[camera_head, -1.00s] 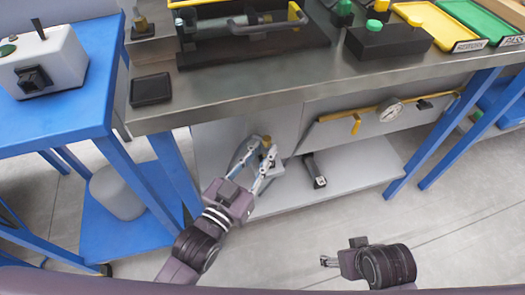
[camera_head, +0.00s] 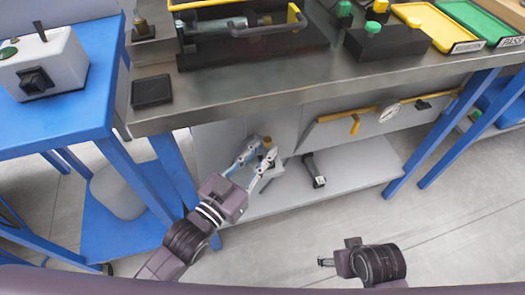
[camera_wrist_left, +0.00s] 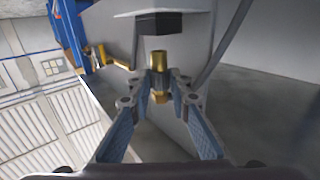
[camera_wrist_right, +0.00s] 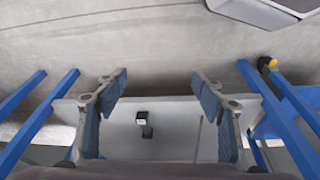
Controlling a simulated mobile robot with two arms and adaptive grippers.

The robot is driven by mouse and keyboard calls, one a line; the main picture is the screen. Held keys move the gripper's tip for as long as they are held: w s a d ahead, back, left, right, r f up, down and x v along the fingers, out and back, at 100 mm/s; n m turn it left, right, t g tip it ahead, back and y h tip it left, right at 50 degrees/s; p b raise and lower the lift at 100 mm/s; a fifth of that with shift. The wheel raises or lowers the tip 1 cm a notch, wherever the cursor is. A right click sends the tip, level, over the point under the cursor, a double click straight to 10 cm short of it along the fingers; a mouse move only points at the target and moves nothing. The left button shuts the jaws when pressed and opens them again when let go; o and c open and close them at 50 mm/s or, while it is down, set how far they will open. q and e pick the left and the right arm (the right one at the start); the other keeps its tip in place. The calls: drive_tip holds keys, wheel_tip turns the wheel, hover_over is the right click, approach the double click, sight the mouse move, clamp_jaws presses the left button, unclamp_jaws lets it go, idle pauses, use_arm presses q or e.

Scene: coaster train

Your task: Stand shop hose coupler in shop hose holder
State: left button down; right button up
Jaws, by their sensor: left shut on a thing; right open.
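A brass coupler with a hex base (camera_wrist_left: 158,75) stands between the fingertips of my left gripper (camera_wrist_left: 158,97) in the left wrist view, held upright. In the head view my left gripper (camera_head: 258,160) reaches below the bench's front edge, and the coupler's brass top (camera_head: 267,142) shows between its fingers. A flat black square tray (camera_head: 152,90) lies at the bench's left front. My right gripper (camera_wrist_right: 158,95) is open and empty.
The steel bench edge (camera_head: 330,88) overhangs the grey lower shelf (camera_head: 345,188). A dark bar-shaped tool (camera_head: 314,170) lies there, right of my left gripper. A blue table with a white switch box (camera_head: 45,65) stands at left. The bench top around the black tray is clear.

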drive_tip(key=shift+w, duration=0.15)
idle(0.4)
use_arm(q)
drive_tip(key=shift+w, duration=0.1)
use_arm(e)
drive_tip(key=shift+f, duration=0.7)
use_arm(q)
drive_tip(key=shift+p, duration=0.35)
use_arm(e)
drive_tip(key=shift+f, duration=0.35)
drive_tip(key=shift+f, duration=0.1)
drive_tip(key=shift+f, duration=0.2)
drive_tip(key=shift+r, duration=0.15)
